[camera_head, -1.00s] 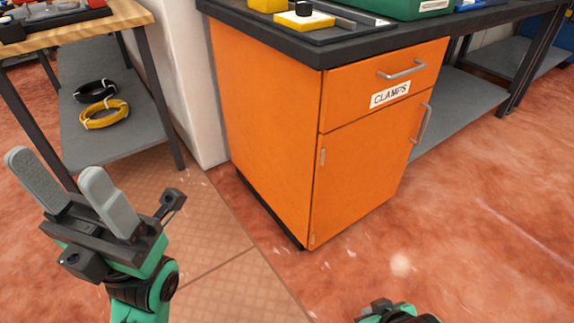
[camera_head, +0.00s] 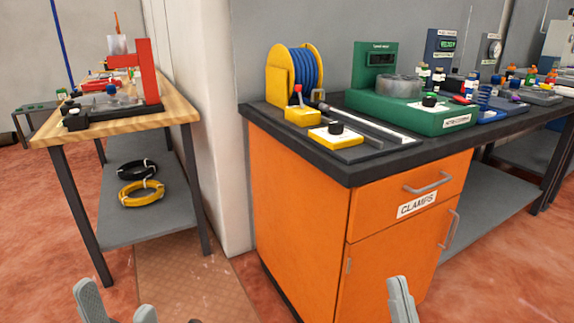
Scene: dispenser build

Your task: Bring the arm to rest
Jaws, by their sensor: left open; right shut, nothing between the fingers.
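My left gripper (camera_head: 117,308) shows at the bottom left edge, with only the tips of its two grey fingers in view. The fingers stand apart with nothing between them, in front of the wooden table. My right gripper (camera_head: 402,300) shows at the bottom edge, right of centre, in front of the orange cabinet. Its grey fingers are together and hold nothing. The rest of both arms is below the picture.
An orange cabinet (camera_head: 300,215) labelled CLAMPS stands under a dark worktop (camera_head: 349,171). On it are a blue cable spool (camera_head: 305,68) and a green device (camera_head: 413,110). A wooden table (camera_head: 180,117) stands left, with cable coils (camera_head: 141,193) on its lower shelf. Red floor (camera_head: 40,240) is open at left.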

